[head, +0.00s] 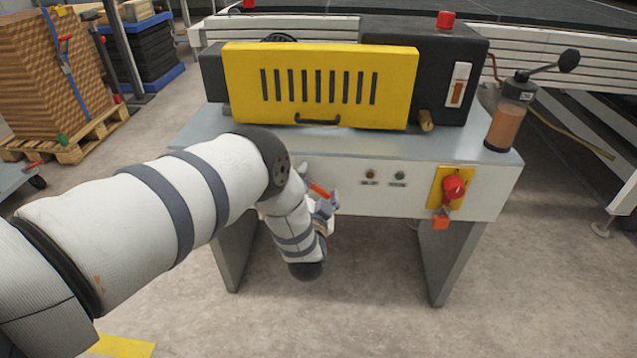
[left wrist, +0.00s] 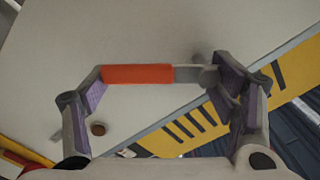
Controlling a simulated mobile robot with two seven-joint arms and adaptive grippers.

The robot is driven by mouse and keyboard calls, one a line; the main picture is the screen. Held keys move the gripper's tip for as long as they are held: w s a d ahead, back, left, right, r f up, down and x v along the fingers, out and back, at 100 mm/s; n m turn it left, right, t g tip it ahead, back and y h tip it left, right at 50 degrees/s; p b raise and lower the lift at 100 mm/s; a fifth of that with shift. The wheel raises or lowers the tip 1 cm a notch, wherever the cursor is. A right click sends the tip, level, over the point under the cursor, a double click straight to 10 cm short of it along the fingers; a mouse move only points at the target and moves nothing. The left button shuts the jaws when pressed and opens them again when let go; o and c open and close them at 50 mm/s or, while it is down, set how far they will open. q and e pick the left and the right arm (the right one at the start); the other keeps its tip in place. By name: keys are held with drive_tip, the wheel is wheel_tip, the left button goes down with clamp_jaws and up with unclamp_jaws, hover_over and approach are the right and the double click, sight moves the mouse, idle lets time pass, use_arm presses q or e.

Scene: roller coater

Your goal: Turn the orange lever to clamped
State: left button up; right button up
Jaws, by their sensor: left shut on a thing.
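The orange lever (head: 320,189) is on the front panel of the grey machine bench, left of two small buttons. In the left wrist view the orange grip (left wrist: 138,74) lies lengthwise between the fingers, with a grey shank leading to a round grey pivot (left wrist: 209,75) at the right. My left gripper (head: 325,204) is at the lever, partly hidden by my own arm. In the left wrist view its purple-padded fingers (left wrist: 155,82) are at both ends of the lever and hold it. My right gripper does not show.
A yellow slotted guard (head: 320,85) covers the machine above. A red knob on a yellow plate (head: 452,188) with an orange tag is right on the panel. A crank-topped cylinder (head: 508,118) stands on the bench corner. Stacked boards on a pallet (head: 62,130) are at left. The floor in front is clear.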

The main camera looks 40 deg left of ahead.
use_arm(q)
drive_tip(key=m, duration=0.2)
drive_tip(key=f+m, duration=0.1)
drive_tip(key=a+m+b, duration=0.1)
drive_tip(key=m, duration=0.1)
drive_tip(key=shift+s+f+m, duration=0.25)
drive_tip(key=shift+s+m, duration=0.05)
drive_tip(key=shift+s+a+f+m+b, duration=0.2)
drive_tip(key=shift+a+m+b, duration=0.15)
drive_tip(key=shift+m, duration=0.75)
drive_tip(key=shift+s+a+f+m+b, duration=0.15)
drive_tip(key=shift+a+m+b, duration=0.15)
drive_tip(key=shift+m, duration=0.8)
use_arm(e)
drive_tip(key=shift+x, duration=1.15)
use_arm(q)
drive_tip(key=shift+r, duration=0.1)
drive_tip(key=o, duration=1.7)
drive_tip(key=v, duration=1.2)
